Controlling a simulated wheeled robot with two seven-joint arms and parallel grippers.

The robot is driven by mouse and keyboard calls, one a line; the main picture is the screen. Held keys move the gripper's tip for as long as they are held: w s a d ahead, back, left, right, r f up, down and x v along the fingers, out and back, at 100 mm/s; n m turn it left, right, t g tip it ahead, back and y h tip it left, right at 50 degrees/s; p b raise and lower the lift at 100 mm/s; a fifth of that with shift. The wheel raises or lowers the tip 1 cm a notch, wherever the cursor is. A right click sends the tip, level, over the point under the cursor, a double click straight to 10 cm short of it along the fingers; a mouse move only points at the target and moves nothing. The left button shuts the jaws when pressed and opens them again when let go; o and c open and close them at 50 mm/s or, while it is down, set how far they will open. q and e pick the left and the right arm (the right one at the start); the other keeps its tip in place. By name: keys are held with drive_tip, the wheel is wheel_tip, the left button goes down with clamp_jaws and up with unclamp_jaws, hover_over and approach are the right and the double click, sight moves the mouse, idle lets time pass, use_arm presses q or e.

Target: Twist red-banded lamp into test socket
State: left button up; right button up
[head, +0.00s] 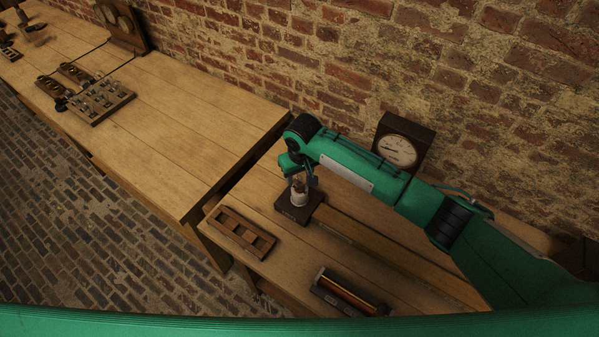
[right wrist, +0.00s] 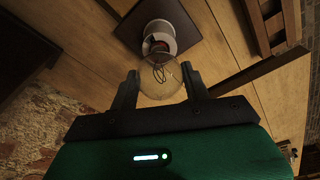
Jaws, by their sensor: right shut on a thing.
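The lamp (right wrist: 160,78) is a clear glass bulb with a dark filament; reddish colour shows near its neck. My right gripper (right wrist: 160,88) is shut on the bulb, one finger on each side; in the head view the right gripper (head: 300,181) points down over the socket. The test socket (head: 299,198) is a white cup on a dark square base (head: 291,212); it also shows in the right wrist view (right wrist: 158,30). The lamp's neck is at the socket's mouth; how deep it sits I cannot tell. My left gripper is not in view.
A wooden rack (head: 228,221) with empty slots lies left of the socket, and a coil (head: 348,292) lies near the front. A dial meter (head: 399,151) stands behind my right arm. Another bench (head: 185,145) on the left holds a tray (head: 100,101); a gap separates the benches.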

idle(0.4)
drive_tip(key=shift+s+r+m+p, duration=0.1)
drive_tip(key=shift+m+p, duration=0.2)
drive_tip(key=shift+p, duration=0.25)
drive_tip(key=shift+m+p, duration=1.45)
drive_tip(key=shift+m, duration=0.05)
drive_tip(key=shift+m+h+p, duration=0.3)
drive_tip(key=shift+m+p, duration=0.65)
drive_tip(key=shift+m, duration=0.25)
drive_tip(key=shift+m, duration=0.3)
